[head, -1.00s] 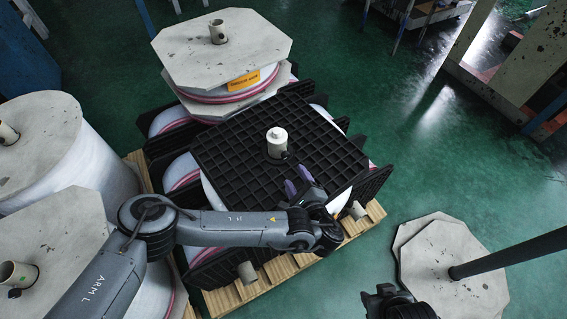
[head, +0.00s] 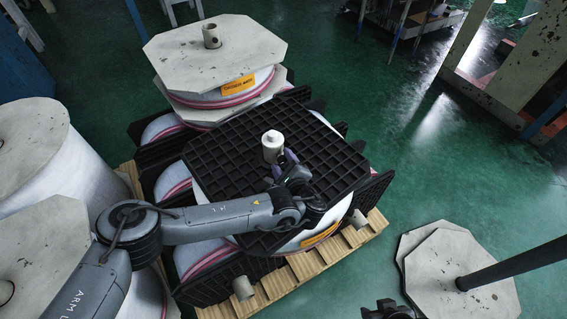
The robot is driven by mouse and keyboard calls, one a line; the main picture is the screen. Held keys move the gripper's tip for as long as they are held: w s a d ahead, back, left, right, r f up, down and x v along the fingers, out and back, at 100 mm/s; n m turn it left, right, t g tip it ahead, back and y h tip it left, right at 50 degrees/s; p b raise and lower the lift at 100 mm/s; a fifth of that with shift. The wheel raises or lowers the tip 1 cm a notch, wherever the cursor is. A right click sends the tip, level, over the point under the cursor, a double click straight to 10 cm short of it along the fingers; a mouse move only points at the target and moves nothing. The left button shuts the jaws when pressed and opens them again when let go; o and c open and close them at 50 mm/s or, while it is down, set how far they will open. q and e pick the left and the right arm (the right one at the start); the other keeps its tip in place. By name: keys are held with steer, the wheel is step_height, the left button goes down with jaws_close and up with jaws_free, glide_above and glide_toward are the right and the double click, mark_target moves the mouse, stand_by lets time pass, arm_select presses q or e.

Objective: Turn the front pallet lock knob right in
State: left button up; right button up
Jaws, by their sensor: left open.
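A white cylinder with a narrower top (head: 272,147) stands upright in the middle of the black grid plate (head: 225,165) on top of the front stack. In the earlier frame a small dark knob showed low on its right side; my gripper now hides that spot. My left gripper (head: 281,166) is open, with its purple-tipped fingers close against the cylinder's lower right side. I cannot tell whether they touch the knob. My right gripper (head: 388,309) is only partly in view at the bottom edge, away from the stack.
The stack of white rolls stands on a wooden pallet (head: 308,262). Behind it is another stack under a grey octagonal board (head: 210,48) with an orange label. More wrapped rolls stand at left.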

arm_select(q)
jaws_close()
steer(key=shift+r+m+p, duration=0.15)
steer(key=shift+m+p, duration=0.35)
steer(key=shift+p, duration=0.35)
steer(key=shift+d+m+g+y+p, duration=0.15)
steer(key=shift+m+g+y+p, duration=0.25)
steer(key=shift+m+g+p, duration=0.35)
steer(key=shift+m+y+p, duration=0.3)
steer(key=shift+m+p, duration=0.3)
steer(key=shift+m, duration=0.15)
steer(key=shift+w+m+y, duration=0.1)
steer(key=shift+m+y, duration=0.3)
jaws_free()
